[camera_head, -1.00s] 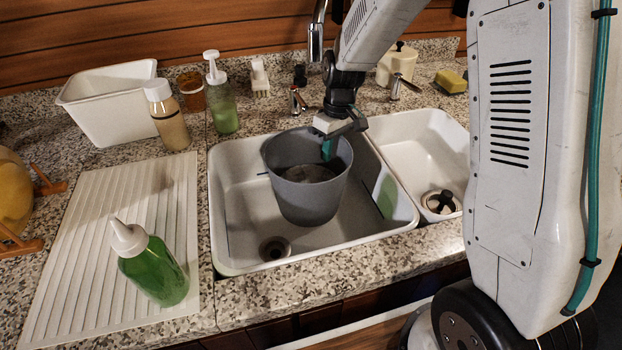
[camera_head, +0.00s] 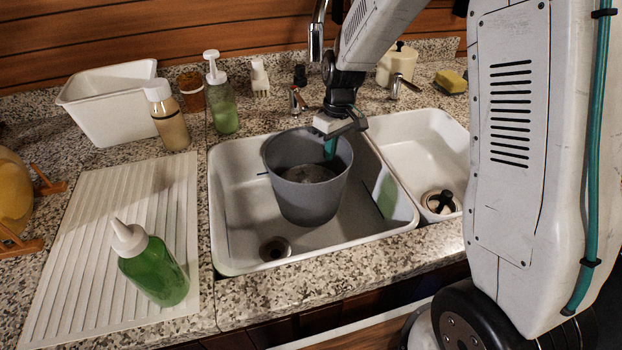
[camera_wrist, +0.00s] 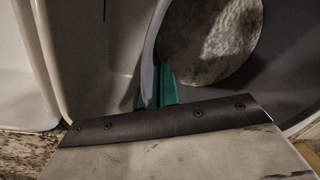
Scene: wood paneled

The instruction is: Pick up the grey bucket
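The grey bucket (camera_head: 308,199) stands upright in the left basin of the sink (camera_head: 235,225). Its inside bottom looks pale and mottled. My gripper (camera_head: 331,147) is at the bucket's right rim, pointing down, with a teal finger inside the bucket. In the wrist view the bucket's wall (camera_wrist: 152,50) runs between the teal fingers of my gripper (camera_wrist: 155,90), which are close together on it. The finger outside the wall is mostly hidden in the head view.
A faucet (camera_head: 317,40) rises behind the sink. A green squeeze bottle (camera_head: 153,270) stands on the white drainboard (camera_head: 85,240) at the left. A white tub (camera_head: 110,110), a beige bottle (camera_head: 167,118) and a pump bottle (camera_head: 222,100) stand behind. The right basin (camera_head: 415,145) is clear.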

